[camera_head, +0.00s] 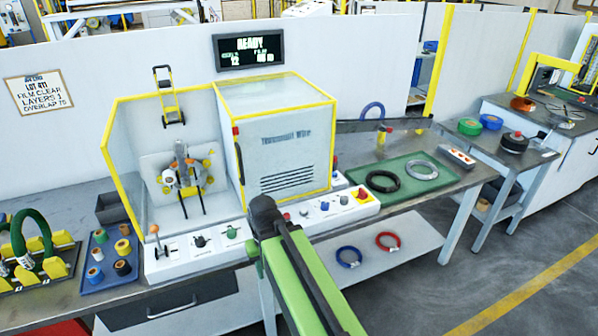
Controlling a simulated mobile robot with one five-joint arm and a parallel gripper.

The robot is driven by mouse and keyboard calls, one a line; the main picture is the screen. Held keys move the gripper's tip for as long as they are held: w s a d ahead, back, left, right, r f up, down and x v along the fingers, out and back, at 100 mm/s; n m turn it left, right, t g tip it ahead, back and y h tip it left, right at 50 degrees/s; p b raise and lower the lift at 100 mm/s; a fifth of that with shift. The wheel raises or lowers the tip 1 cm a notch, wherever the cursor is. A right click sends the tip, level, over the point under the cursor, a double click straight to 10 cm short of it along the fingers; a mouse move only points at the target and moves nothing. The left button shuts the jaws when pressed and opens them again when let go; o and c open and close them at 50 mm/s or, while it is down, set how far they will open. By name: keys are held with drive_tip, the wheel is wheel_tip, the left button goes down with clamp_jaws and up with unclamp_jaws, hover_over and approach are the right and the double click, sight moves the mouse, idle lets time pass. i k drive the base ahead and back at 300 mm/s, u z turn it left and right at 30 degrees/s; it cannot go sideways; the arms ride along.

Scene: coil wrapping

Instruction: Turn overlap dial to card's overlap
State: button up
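The card (38,92) hangs on the back wall at the left; it seems to read film clear, a layers line with an unclear figure, and overlap 70. The wrapping machine (285,145) has a front control panel. On it are a black dial (199,241), a green dial (232,233) and a blue knob (324,206). Their labels are too small to read, so I cannot tell which is the overlap dial. My gripper (264,212) is at the dark end of my green arm, in front of the panel between the green dial and the blue knob. Its fingers cannot be made out.
A display (248,51) above the machine reads READY. An orange-topped lever (156,242) stands left of the dials. A red button (362,194) is at the panel's right. A green mat (405,192) with coils lies right; a blue tray (110,280) with rolls lies left.

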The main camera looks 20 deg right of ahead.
sight(344, 199)
drive_tip(key=u, duration=2.25)
drive_tip(key=k, duration=1.25)
drive_tip(key=z, duration=0.95)
drive_tip(key=i, duration=1)
drive_tip(key=z, duration=0.1)
